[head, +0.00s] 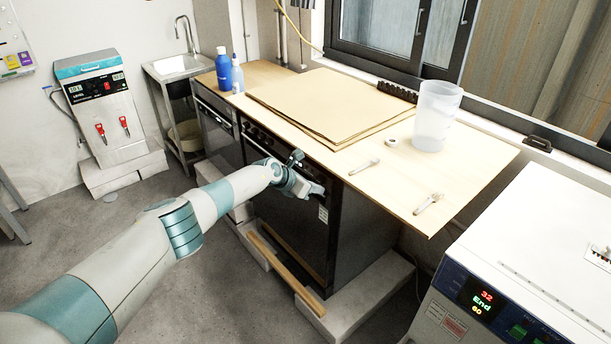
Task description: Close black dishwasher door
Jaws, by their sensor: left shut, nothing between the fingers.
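A black appliance (285,226) with a dark front door stands under the wooden worktop. The door looks upright and flush with the front, though my arm covers its upper part, so a small gap could be hidden. My left gripper (316,190) is shut and empty at the upper right of this front, just below the worktop edge. I cannot tell whether it touches the door. A second dark appliance (219,139) stands to the left, its front upright. My right gripper is not in view.
The worktop (470,158) holds brown sheets (330,102), a clear beaker (436,116), blue bottles (224,70) and small tools. A white machine (540,235) stands at right. A wooden strip (285,272) and pale blocks lie at the appliance's base.

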